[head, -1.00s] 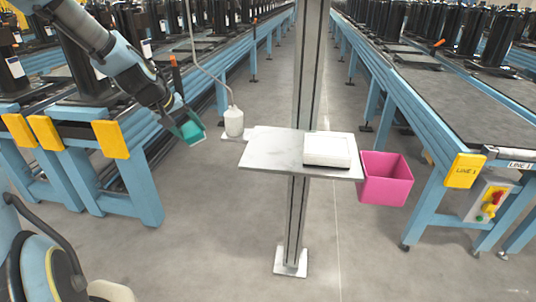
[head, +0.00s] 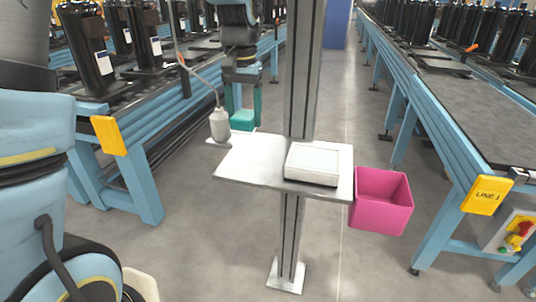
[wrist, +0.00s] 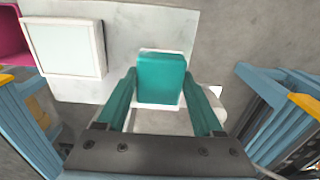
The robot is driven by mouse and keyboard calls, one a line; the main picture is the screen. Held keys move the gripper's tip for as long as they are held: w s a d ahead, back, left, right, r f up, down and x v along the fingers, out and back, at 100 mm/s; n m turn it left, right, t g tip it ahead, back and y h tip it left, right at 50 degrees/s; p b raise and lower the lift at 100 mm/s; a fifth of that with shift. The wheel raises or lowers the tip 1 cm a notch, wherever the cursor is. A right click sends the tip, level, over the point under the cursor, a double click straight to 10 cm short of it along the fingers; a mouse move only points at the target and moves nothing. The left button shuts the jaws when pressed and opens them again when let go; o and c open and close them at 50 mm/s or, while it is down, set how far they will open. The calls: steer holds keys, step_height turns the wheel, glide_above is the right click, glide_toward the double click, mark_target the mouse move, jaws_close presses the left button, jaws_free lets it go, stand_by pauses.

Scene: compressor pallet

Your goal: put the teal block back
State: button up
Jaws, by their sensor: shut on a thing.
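The teal block (head: 243,120) is held between the teal fingers of my gripper (head: 243,110), which points down behind the back left of the grey shelf plate (head: 245,165). In the wrist view the block (wrist: 161,78) sits between the fingertips of my gripper (wrist: 160,84), with the shelf plate (wrist: 125,55) and a white ledge (wrist: 155,122) beyond it. A grey-white bottle (head: 219,124) stands just left of the block on the ledge in the head view. I cannot tell whether the block touches the ledge.
A white square-topped box (head: 312,163) stands on the plate, beside the post (head: 303,70). A pink bin (head: 381,200) hangs at the plate's right. A curved hose runs above the bottle. Blue conveyor lines flank the aisle; the left half of the plate is clear.

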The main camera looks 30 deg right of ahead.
steer(key=p, duration=0.1)
glide_above(249, 161)
step_height(249, 161, down, 5)
steer(key=shift+w+f, duration=0.1)
steer(key=shift+f, duration=0.1)
steer(key=shift+f+p, duration=0.4)
steer(key=shift+f, duration=1.85)
steer(key=o, duration=1.2)
step_height(249, 161, up, 12)
steer(key=shift+b, duration=0.85)
steer(key=s+a+f+n, duration=0.1)
steer(key=a+f+n, duration=0.1)
steer(key=a, duration=0.8)
steer(key=s+a+f+n+t, duration=0.1)
steer(key=a+f+n, duration=0.2)
steer(key=a, duration=0.7)
steer(key=s+a+f+n, duration=0.1)
steer(key=a+f+n, duration=0.1)
steer(key=a, duration=0.8)
steer(key=shift+s+f+t, duration=0.3)
steer(key=shift+s, duration=0.1)
